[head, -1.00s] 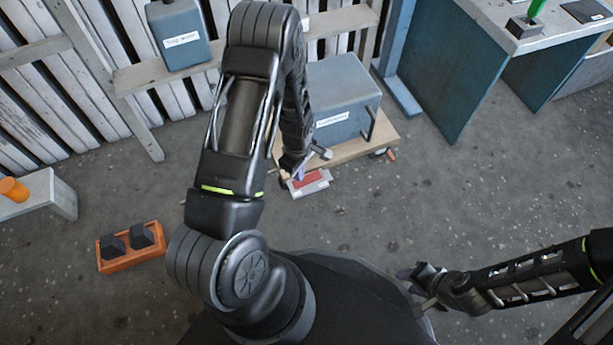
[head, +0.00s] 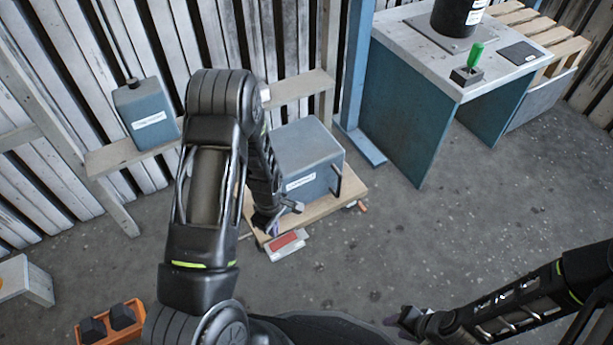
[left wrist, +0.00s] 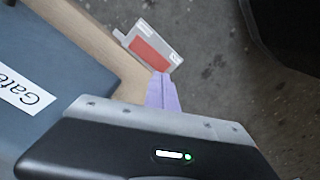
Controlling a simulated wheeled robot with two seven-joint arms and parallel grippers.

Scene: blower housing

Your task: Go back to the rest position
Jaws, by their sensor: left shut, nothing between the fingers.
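My left gripper (head: 266,222) hangs low in front of the blue-grey labelled box (head: 306,160), near the front edge of the wooden board under it. In the left wrist view its purple fingers (left wrist: 162,92) are together with nothing held, and their tips point toward a red and white flat piece (left wrist: 150,47). That piece also shows in the head view (head: 287,243), just past the board's edge. My right gripper (head: 402,322) is at the lower right, above bare floor; its fingers are too small and dark to read.
The wooden board (head: 335,200) carries the box. A blue-sided workbench (head: 405,105) with a green-handled item (head: 476,54) stands at the right. A blue-grey canister (head: 147,115) sits on a shelf at the left. An orange tray (head: 132,335) lies lower left. The middle floor is clear.

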